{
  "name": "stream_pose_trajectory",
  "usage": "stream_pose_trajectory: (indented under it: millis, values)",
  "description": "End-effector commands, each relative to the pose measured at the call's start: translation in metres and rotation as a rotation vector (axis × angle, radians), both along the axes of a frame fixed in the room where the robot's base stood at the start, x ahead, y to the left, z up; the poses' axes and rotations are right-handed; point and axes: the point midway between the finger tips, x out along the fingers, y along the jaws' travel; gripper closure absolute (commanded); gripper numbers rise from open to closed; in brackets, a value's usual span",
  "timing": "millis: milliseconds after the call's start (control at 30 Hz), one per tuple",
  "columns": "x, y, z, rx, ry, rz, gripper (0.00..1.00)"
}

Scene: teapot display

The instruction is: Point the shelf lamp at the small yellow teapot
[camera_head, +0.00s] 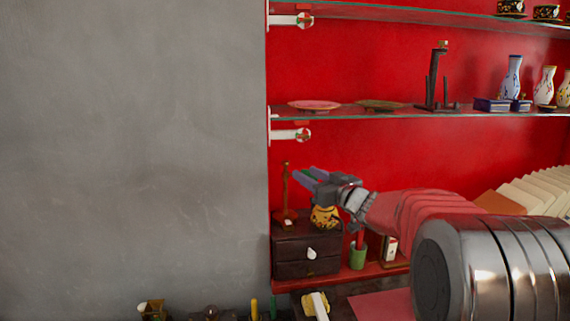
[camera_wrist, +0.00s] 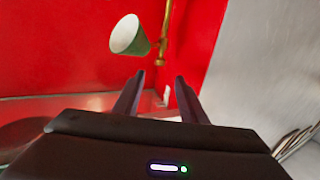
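The shelf lamp has a thin brass post (camera_head: 285,185) on the dark drawer cabinet. In the wrist view its green shade (camera_wrist: 131,36), pale inside, sits left of the brass post (camera_wrist: 166,30). In the head view my gripper mostly hides the shade. A small yellow teapot with dark markings (camera_head: 324,217) stands on the cabinet, right of the lamp and below my gripper, partly hidden. My gripper (camera_head: 304,174) is at the height of the lamp's upper part. In the wrist view its fingers (camera_wrist: 161,80) are apart and empty, with the shade beyond them.
The drawer cabinet (camera_head: 305,248) stands on a red lower shelf. A green cup (camera_head: 357,257) is right of it. A glass shelf (camera_head: 350,112) with plates and vases runs above my arm. A grey wall (camera_head: 130,150) is at left.

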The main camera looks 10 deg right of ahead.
Motion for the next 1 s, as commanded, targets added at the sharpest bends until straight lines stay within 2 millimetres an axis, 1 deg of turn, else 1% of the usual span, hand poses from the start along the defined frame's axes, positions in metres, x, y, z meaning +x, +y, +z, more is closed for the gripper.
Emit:
stream_pose_trajectory:
  millis: [700,900,1000]
  values:
    - [0.092,0.040,-0.001,0.001,0.000,0.002,0.62]
    - [0.111,0.047,-0.001,0.000,0.000,0.001,0.62]
    - [0.116,0.050,-0.001,0.000,0.000,0.001,0.62]
